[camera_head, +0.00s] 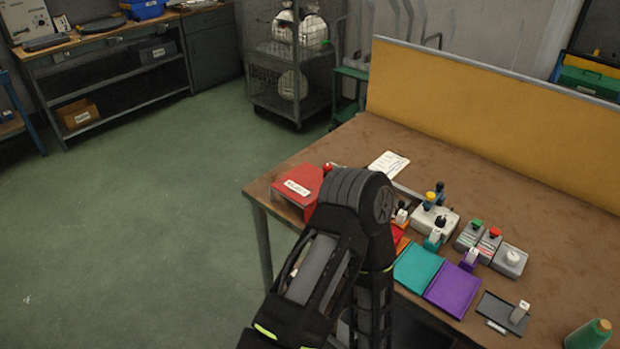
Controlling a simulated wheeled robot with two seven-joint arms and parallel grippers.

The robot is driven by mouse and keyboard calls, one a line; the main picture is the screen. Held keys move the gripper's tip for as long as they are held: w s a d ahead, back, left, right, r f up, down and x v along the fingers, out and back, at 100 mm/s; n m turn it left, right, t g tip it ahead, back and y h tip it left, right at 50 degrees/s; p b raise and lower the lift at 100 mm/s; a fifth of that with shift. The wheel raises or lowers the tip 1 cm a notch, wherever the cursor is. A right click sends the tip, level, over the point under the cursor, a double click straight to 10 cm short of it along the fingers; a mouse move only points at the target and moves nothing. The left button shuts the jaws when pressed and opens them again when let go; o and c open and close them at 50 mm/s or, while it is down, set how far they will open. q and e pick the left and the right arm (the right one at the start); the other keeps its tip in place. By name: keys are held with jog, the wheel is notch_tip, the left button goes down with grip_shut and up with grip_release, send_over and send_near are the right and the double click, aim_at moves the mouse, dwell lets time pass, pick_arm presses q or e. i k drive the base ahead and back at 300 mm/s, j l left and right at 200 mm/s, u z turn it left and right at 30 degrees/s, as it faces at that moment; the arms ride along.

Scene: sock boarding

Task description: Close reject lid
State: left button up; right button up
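The red reject box (300,190) sits at the near left corner of the workbench, with a white label on its red face. A small red knob (327,168) shows at its back right. My dark arm rises from the bottom middle and hides the box's right side. I cannot tell from this view whether the lid is fully down or partly raised. Neither gripper's fingertips show; the arm bends over and its far end is hidden or out of frame.
The brown workbench (560,225) has a yellow back panel (480,110). Right of my arm are a teal folder (419,267), a purple folder (453,289), small button boxes (489,243), a dark tray (497,313) and a green cone (588,336).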

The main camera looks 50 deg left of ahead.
aim_at(301, 184)
jog(key=i+u, duration=0.1)
jog(key=i, duration=0.3)
jog(key=u, duration=1.8)
